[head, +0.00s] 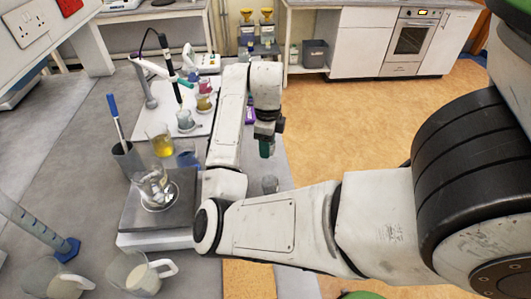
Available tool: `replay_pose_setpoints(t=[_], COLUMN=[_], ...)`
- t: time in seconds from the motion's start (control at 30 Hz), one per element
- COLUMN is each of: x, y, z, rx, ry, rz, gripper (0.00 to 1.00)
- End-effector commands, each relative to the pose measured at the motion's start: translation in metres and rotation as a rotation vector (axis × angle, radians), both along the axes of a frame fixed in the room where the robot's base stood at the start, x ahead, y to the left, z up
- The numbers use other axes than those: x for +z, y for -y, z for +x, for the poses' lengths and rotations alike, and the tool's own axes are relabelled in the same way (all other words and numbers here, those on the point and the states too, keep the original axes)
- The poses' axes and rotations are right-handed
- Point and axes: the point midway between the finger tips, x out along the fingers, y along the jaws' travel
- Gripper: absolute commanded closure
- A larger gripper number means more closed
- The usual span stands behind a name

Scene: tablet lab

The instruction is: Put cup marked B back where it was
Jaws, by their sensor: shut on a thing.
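My gripper (267,138) points down near the right edge of the grey bench (92,180). It is shut on a small dark teal thing (266,149), partly covered by the jaws. I cannot make out a letter on it, so I cannot tell if it is cup B. Small cups with pink (205,86), yellow (203,102) and pale (186,121) contents stand on a white board (150,110) to the left. I can read no marks on them. A small grey glass cup (270,184) stands below my gripper, beside my arm.
A beaker of white pieces (153,188) stands on a hotplate (135,212). A yellow beaker (160,140), a blue beaker (187,156) and a pen holder (127,158) are behind it. Two jugs (138,274) and a measuring cylinder (42,232) stand in front. The floor to the right is clear.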

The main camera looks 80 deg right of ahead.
Motion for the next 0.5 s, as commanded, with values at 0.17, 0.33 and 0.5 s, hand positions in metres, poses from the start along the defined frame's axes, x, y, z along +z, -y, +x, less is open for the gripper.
replay_pose_setpoints(t=[0.17, 0.33, 0.5], x=[-0.019, -0.037, -0.037], y=[0.000, 0.000, 0.000], z=[0.005, 0.005, 0.005], rx=[0.002, 0.000, 0.000], ry=[-0.006, -0.002, -0.001], rz=[0.004, 0.003, 0.002], gripper=[0.81, 0.81, 0.81])
